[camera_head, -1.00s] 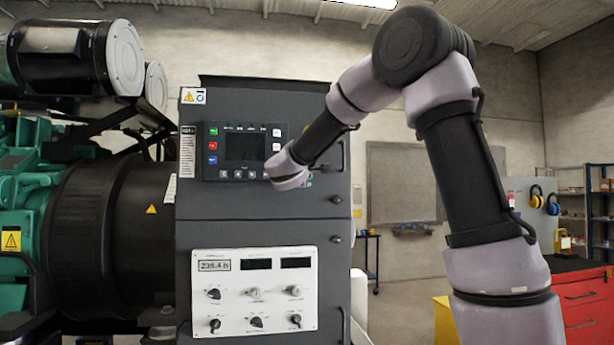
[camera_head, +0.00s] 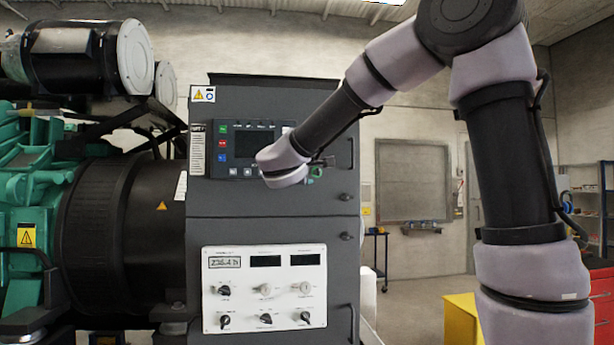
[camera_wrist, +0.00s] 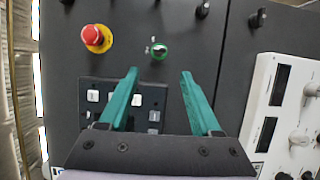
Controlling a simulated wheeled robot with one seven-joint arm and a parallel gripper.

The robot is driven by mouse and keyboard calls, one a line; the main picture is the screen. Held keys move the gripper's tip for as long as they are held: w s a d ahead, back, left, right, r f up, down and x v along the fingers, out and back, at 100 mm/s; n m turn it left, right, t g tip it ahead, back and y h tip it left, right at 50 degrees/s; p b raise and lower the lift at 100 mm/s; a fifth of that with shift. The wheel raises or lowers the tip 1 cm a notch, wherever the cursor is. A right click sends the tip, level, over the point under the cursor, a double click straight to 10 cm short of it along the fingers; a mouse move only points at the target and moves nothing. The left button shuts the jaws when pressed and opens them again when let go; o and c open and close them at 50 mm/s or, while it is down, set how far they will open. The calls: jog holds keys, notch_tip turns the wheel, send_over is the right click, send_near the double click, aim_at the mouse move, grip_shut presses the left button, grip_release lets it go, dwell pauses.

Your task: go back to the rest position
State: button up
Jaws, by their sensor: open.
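My gripper (camera_wrist: 156,95) shows in the wrist view as two green fingers, spread apart with nothing between them. They point across the dark front of the genset control cabinet, over the lower edge of the button panel (camera_wrist: 152,100). In the head view the arm reaches in from the right, and its wrist end covers the lower right part of the control screen panel (camera_head: 236,145). A green knob or key switch (camera_wrist: 159,51) and a red emergency stop on a yellow ring (camera_wrist: 96,37) lie beyond the fingertips.
A white panel (camera_head: 264,290) with displays and several knobs is low on the cabinet (camera_head: 275,222). The green and black genset (camera_head: 110,225) stands at left. A yellow box (camera_head: 463,318) and red tool cabinet (camera_head: 603,300) are at right. Open floor shows between cabinet and yellow box.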

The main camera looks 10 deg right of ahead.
jog(key=s+d+f+m+g, duration=0.4)
jog(key=s+d+f, duration=0.1)
jog(key=s+d, duration=0.25)
jog(key=s+d+f+m+g, duration=0.45)
jog(key=s+d, duration=0.25)
jog(key=d, duration=0.2)
jog(key=s+a+f+m+y, duration=0.2)
jog(key=s+m+y, duration=0.2)
jog(key=s, duration=0.3)
jog(key=s+a+f+m+y, duration=0.3)
jog(key=s+m+y, duration=0.1)
jog(key=s, duration=0.3)
jog(key=shift+s+a+f+m+g+y, duration=0.15)
jog(key=shift+s+f+m+g+y, duration=0.1)
jog(key=shift+m+g+y, duration=0.3)
